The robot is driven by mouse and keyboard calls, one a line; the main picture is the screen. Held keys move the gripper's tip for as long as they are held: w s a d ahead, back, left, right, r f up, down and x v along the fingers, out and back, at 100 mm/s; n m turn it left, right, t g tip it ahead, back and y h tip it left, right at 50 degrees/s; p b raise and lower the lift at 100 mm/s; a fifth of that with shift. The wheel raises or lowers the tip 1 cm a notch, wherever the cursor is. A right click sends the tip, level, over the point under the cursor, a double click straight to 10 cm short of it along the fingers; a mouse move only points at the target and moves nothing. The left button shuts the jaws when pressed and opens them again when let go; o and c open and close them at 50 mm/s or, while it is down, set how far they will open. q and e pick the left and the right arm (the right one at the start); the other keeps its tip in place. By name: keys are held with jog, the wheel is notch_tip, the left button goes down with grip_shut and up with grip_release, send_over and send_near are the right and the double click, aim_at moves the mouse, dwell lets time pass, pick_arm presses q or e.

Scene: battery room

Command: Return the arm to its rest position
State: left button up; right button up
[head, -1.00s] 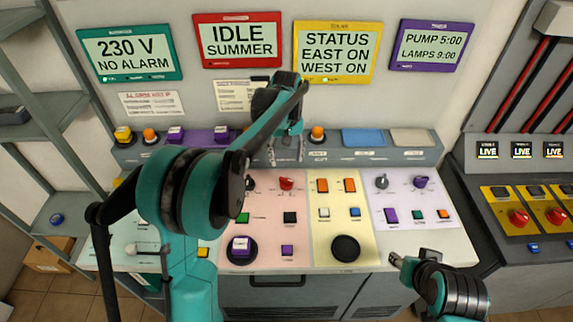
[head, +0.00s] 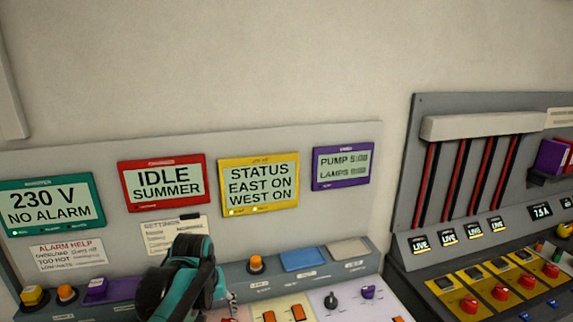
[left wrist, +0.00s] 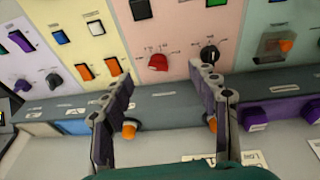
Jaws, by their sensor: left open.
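My left arm shows in the head view as a teal and black wrist in front of the panel's lower middle. Its gripper (head: 231,299) is small and partly cut off there. In the left wrist view the left gripper (left wrist: 162,76) has its two dark fingers spread apart with nothing between them. It hangs over the panel's grey ledge (left wrist: 165,108), with a red knob (left wrist: 158,62) and a black knob (left wrist: 209,54) beyond the fingertips. I cannot tell its exact height above the ledge. My right gripper is outside both views.
Orange lamps (head: 255,264) and purple buttons (head: 96,289) stand up from the ledge. Signs such as the red IDLE SUMMER display (head: 163,182) hang on the back board. At right is a grey console (head: 420,265) with red knobs. The wall above is clear.

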pick_arm(q)
jog(key=s+f+m+t, duration=0.1)
jog(key=s+f+t, duration=0.1)
jog(key=s, duration=0.6)
jog(key=s+f+m+t, duration=0.2)
jog(key=s+f, duration=0.1)
jog(key=s, duration=0.5)
jog(key=shift+f+b, duration=0.35)
jog(key=shift+b, duration=0.1)
